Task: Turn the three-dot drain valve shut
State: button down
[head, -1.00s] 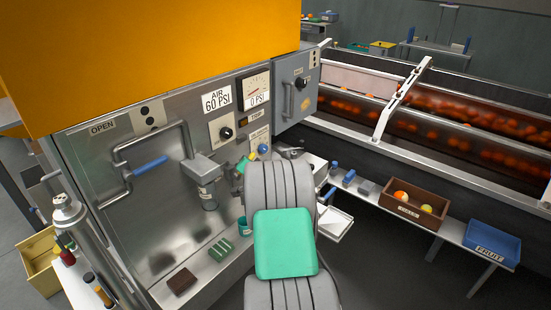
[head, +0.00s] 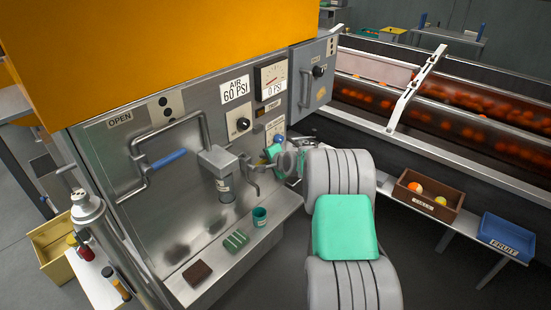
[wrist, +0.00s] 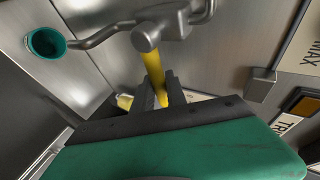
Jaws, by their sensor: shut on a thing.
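In the wrist view, my gripper (wrist: 156,90) is shut on a yellow valve lever (wrist: 151,66), with a dark finger on each side of it. The lever runs from a round grey metal hub (wrist: 146,37). Curved metal pipework lies beside the hub. In the head view, my gripper (head: 275,156) is at the steel front panel, right of the metal spout; the lever is mostly hidden there by my wrist. I cannot read a three-dot mark beside this lever in either view.
A teal cup (head: 260,217) stands on the steel ledge, with a green sponge (head: 236,239) and a brown block (head: 198,272) to its left. A brown crate (head: 428,206) and blue tray (head: 502,240) stand right.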

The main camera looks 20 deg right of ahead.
jog(key=shift+a+f, duration=0.1)
jog(key=c, duration=1.3)
grip_release()
jog(key=shift+c, duration=0.2)
jog(key=v, duration=0.7)
jog(key=shift+s+r, duration=0.25)
jog(key=shift+s, duration=0.1)
